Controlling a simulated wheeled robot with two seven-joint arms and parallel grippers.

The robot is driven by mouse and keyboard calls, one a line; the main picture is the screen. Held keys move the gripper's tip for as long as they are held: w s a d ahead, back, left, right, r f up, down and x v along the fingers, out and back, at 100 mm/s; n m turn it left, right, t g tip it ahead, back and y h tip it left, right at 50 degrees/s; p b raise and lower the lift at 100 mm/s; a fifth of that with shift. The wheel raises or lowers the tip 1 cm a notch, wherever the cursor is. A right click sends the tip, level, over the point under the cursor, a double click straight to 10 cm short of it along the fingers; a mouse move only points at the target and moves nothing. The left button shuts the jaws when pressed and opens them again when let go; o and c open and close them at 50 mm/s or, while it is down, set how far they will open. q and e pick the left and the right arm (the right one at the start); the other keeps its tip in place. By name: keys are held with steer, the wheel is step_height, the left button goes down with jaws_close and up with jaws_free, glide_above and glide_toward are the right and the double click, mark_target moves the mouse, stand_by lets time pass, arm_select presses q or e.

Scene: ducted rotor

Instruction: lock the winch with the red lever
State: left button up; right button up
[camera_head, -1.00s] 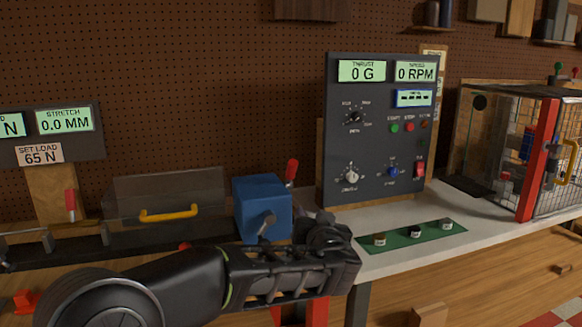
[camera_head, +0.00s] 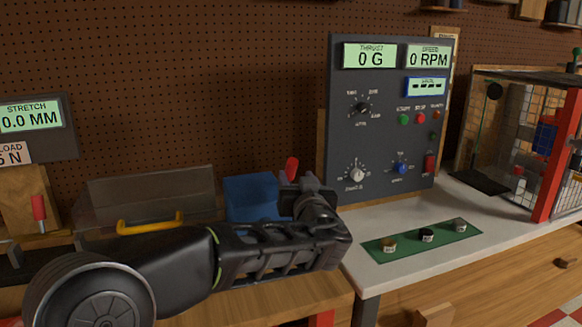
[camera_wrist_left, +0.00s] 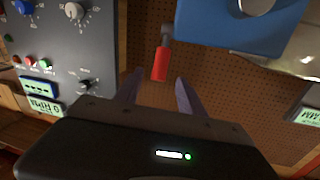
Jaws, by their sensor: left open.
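The blue winch box (camera_head: 250,195) sits on the wooden bench behind my left arm, which hides its lower part. Its red lever (camera_head: 291,168) stands up at the box's right side, beside my left gripper (camera_head: 308,190). In the left wrist view, the blue winch (camera_wrist_left: 235,25) is at the top and the red lever (camera_wrist_left: 160,64) hangs from a grey stem. There the gripper (camera_wrist_left: 157,85) is open, with the red lever end in line with the gap between its fingertips. I cannot tell whether they touch. My right gripper is in neither view.
A dark control panel (camera_head: 385,130) stands just right of the gripper. A green mat (camera_head: 405,247) with small parts lies on the white bench top. A clear-lidded case with a yellow handle (camera_head: 150,223) and another red lever (camera_head: 38,207) are at left. A mesh cage (camera_head: 525,150) is far right.

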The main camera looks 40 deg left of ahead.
mark_target(292, 170)
arm_select(q)
steer(key=p+x, duration=0.2)
steer(key=x, duration=0.5)
steer(key=shift+w+a, duration=0.15)
steer(key=shift+a, duration=0.05)
steer(key=shift+c, duration=0.5)
jaws_close()
stand_by(0.7)
